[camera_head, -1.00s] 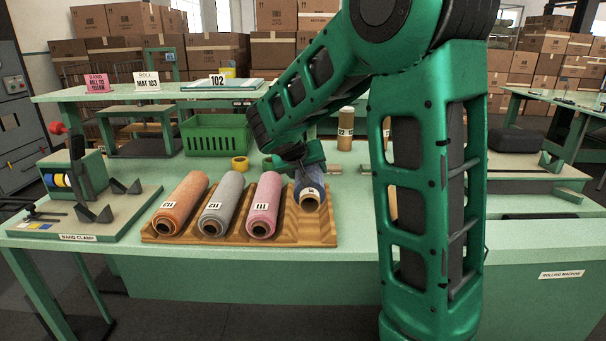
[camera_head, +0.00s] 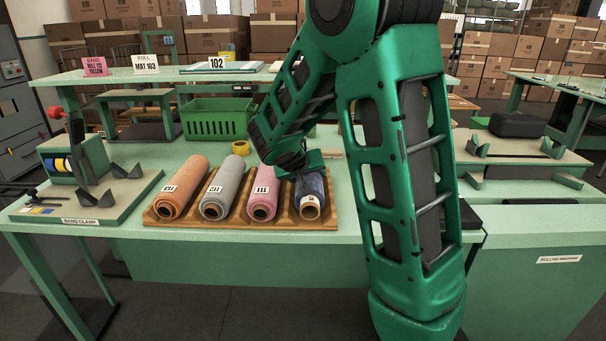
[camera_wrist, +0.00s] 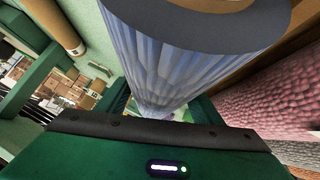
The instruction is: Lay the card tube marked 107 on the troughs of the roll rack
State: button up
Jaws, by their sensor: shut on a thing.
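The wooden roll rack (camera_head: 160,221) lies on the green table with several troughs. Orange, grey and pink rolls lie in its left troughs; the pink one (camera_head: 264,190) is marked 111. My gripper (camera_head: 300,167) is shut on a blue roll (camera_head: 309,188) at the rightmost trough; whether the roll touches the rack I cannot tell. In the wrist view this roll (camera_wrist: 180,70) fills the top middle, with the pink roll (camera_wrist: 275,105) to its right. Its card core (camera_head: 311,212) shows; its label is too small to read. A brown tube (camera_wrist: 55,25) shows at upper left in the wrist view, number not legible.
A green crate (camera_head: 212,120) and a yellow tape roll (camera_head: 241,147) stand behind the rack. The band clamp station (camera_head: 85,205) is at left. A raised shelf (camera_head: 150,74) with signs runs along the back. My arm hides the table right of the rack.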

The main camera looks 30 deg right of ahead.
jog(key=shift+f, duration=0.15)
jog(key=o, duration=1.3)
jog(key=shift+a, duration=0.1)
jog(key=shift+a, duration=0.1)
jog(key=v, duration=1)
jog(key=shift+s, duration=0.1)
jog(key=shift+r, duration=0.3)
jog(key=shift+s, duration=0.1)
